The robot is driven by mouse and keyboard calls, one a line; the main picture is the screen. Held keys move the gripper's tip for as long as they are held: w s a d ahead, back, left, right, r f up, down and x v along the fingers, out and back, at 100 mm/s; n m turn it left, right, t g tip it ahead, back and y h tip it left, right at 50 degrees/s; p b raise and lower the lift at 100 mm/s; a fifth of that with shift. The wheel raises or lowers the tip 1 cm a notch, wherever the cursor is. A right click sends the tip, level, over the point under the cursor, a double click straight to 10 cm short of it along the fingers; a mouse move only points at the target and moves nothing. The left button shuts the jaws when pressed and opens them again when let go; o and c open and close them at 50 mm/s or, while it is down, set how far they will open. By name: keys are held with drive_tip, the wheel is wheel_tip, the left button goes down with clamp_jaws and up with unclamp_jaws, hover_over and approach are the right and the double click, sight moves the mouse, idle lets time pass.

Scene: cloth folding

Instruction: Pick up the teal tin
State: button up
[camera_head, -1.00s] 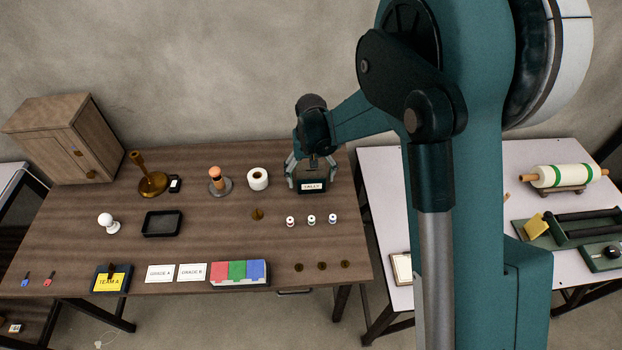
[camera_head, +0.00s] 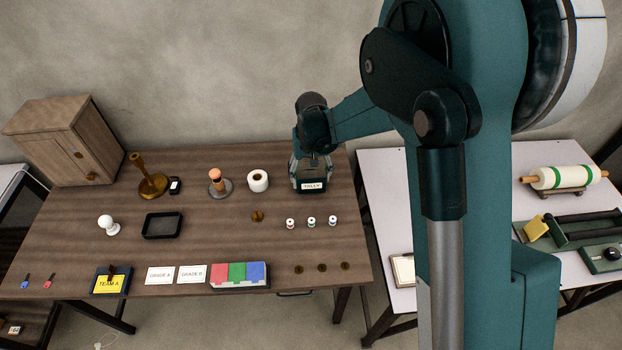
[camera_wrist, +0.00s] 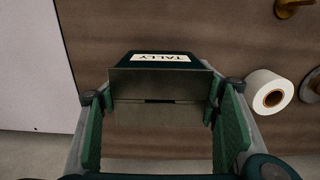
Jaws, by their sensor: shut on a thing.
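The teal tin (camera_head: 312,187) is a dark teal box with a white TALLY label on its front. It stands near the right end of the brown table. It also shows in the wrist view (camera_wrist: 155,84), with a metallic grey top that has a dark slot. My gripper (camera_head: 310,170) is above the tin, pointing down, and its fingers are shut on the tin's two sides. In the wrist view my gripper's green-padded fingers (camera_wrist: 160,112) flank the tin left and right. The arm hides part of the tin's back.
A white paper roll (camera_head: 258,180) stands left of the tin. Several small spools (camera_head: 311,222) sit in front of it. A pale table (camera_head: 380,190) is on the right across a gap. The wooden surface (camera_head: 340,240) right of the spools is clear.

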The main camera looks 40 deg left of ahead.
wheel_tip(320, 180, up, 9)
drive_tip(key=shift+f+p, duration=0.15)
drive_tip(key=shift+p, duration=0.25)
